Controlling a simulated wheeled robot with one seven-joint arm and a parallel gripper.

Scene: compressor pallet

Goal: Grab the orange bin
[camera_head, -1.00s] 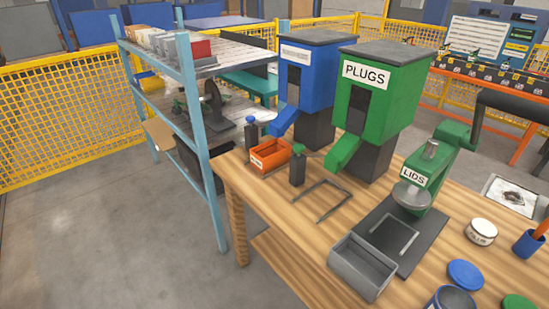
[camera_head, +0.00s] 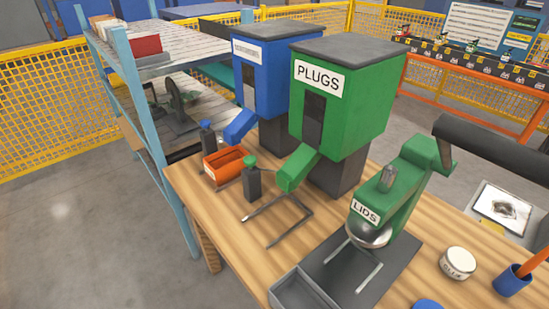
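The orange bin (camera_head: 226,169) is a small open box with a white label on its front. It sits on the wooden table (camera_head: 225,219) near its far left edge, in front of the blue dispenser (camera_head: 263,87). A dark bottle with a blue top (camera_head: 207,138) stands just behind it to the left. A dark bottle with a green top (camera_head: 252,181) stands to its right. My gripper is not in view.
The green PLUGS dispenser (camera_head: 345,100) and green LIDS press (camera_head: 392,193) stand right of the bin. A grey tray (camera_head: 303,292) lies at the near edge. A blue shelf rack (camera_head: 150,120) stands left, close to the table. Floor at lower left is clear.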

